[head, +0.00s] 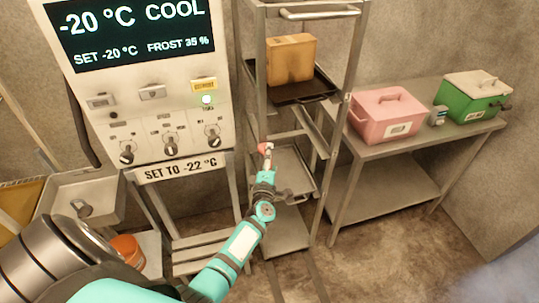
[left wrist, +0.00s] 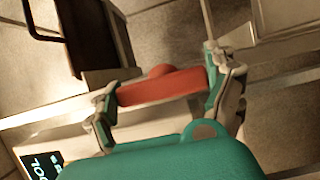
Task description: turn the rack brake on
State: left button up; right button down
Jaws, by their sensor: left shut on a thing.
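The tall metal rack (head: 261,70) stands in the middle of the head view. A small red part, which looks like the rack brake (head: 264,148), shows at its front left post. My left gripper (head: 267,158) reaches up to it from below. In the left wrist view the red brake bar (left wrist: 160,87) lies between the two fingers of my left gripper (left wrist: 163,92), which are shut on its ends. The fingers and palm hide part of its mount. My right gripper is not in view.
The rack holds a yellow box (head: 291,58) on a dark tray (head: 303,91). A control panel (head: 140,110) stands left of the rack. A metal table (head: 372,143) with a pink cooler (head: 388,113) and a green cooler (head: 470,98) stands right. Floor is free in front.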

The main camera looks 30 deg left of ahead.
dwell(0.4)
pick_arm(q)
jog(key=o, duration=1)
jog(key=shift+c, duration=0.2)
jog(key=v, duration=1.2)
